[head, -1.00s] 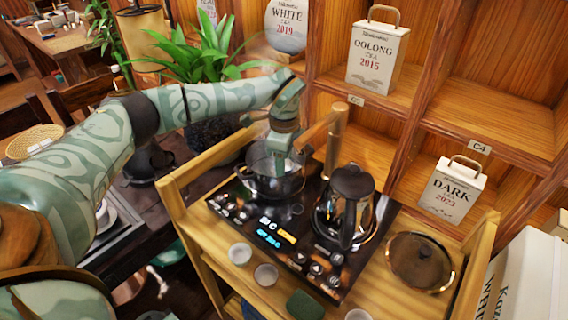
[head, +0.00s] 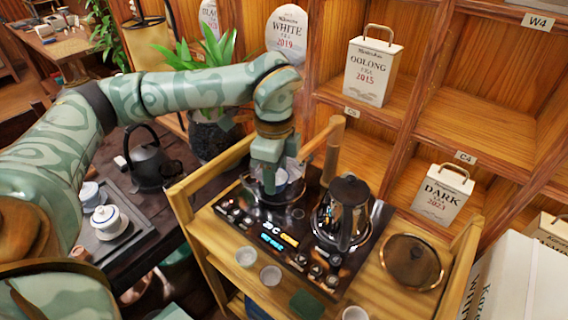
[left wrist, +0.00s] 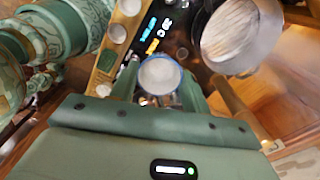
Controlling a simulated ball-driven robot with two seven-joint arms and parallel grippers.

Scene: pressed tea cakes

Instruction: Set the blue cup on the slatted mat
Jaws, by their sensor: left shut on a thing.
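The blue cup (left wrist: 160,76), pale inside with a blue rim, sits between the two fingers of my left gripper (left wrist: 158,88) in the left wrist view. My left gripper is shut on it. In the head view my left gripper (head: 272,182) points down over the pot at the back left of the dark cooktop. The fingertips and most of the cup are hard to make out there. I cannot clearly make out a slatted mat in either view. My right gripper is not in view.
A glass kettle (head: 343,215) stands on the cooktop (head: 235,222), with an upright wooden post (head: 334,150) behind. Small cups (head: 246,257) and a round lid (head: 411,262) lie on the wooden stand. A dark kettle (head: 152,165) and a tray with a lidded cup (head: 110,222) stand left.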

